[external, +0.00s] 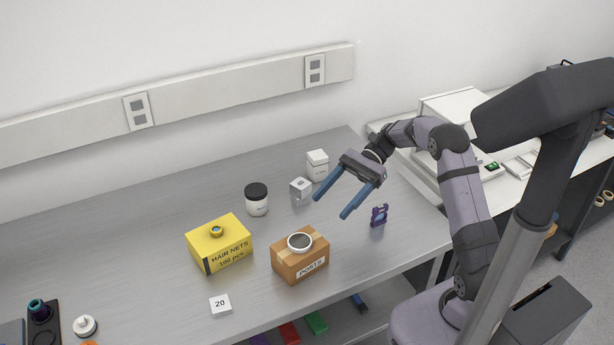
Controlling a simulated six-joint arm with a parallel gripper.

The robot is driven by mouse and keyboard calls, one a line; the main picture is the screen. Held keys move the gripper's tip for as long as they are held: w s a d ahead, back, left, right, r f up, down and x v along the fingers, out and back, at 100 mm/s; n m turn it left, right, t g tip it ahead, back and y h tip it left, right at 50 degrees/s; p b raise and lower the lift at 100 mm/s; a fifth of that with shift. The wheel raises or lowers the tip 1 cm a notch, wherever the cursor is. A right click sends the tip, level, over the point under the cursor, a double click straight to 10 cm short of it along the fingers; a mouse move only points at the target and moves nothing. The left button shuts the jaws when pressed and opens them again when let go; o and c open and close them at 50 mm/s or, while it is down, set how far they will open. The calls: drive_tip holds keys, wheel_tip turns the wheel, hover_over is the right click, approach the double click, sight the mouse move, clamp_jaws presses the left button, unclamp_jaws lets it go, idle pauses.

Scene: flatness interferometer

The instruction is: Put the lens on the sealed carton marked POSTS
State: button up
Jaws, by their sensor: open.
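The sealed brown carton marked POSTS (299,268) stands near the front of the bench, its label facing front. A round white-rimmed disc with a dark face (300,242) lies flat on its top; it looks like the lens, though I cannot be certain. A small round gold and blue piece (216,231) sits on the yellow HAIR NETS box (220,246) to the left; I cannot tell what it is. My gripper (331,208) is open and empty, its blue fingers spread above the bench, behind and right of the carton, apart from it.
A black-lidded jar (256,199), a small grey cube (300,190) and a white container (317,165) stand behind. A purple bracket (379,215) stands to the right. A white block marked 20 (220,305) lies at front left. Bare bench lies between the jar and the carton.

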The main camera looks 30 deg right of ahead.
drive_tip(key=s+d+f+n+h, duration=0.1)
drive_tip(key=s+f+h, duration=0.1)
drive_tip(key=s, duration=0.1)
drive_tip(key=s+d+f+n+h, duration=0.1)
drive_tip(key=s+f+n+h, duration=0.1)
drive_tip(key=s, duration=0.2)
drive_tip(key=s+d+f+n+t+h, duration=0.1)
drive_tip(key=s+f+n+h, duration=0.1)
drive_tip(key=s, duration=0.1)
drive_tip(key=shift+s+d+f+h, duration=0.15)
drive_tip(key=shift+d+f+h, duration=0.1)
drive_tip(key=shift+f+h, duration=0.15)
drive_tip(key=shift+s+d+f+n+t+h, duration=0.55)
drive_tip(key=shift+s+d+f+n+h, duration=0.35)
drive_tip(key=shift+s+d+n, duration=0.6)
drive_tip(key=shift+s+d+f+n+t+h, duration=0.6)
drive_tip(key=shift+s+d+n+h, duration=0.5)
drive_tip(key=shift+s+d+n, duration=0.4)
drive_tip(key=shift+s+d+f+n+t+h, duration=0.45)
drive_tip(key=shift+s+d+f+n+h, duration=0.45)
drive_tip(key=shift+s+d+n, duration=0.6)
drive_tip(key=shift+w+a+r, duration=0.15)
drive_tip(key=shift+w+a, duration=0.15)
wheel_tip(320, 180, up, 16)
drive_tip(key=p, duration=1.6)
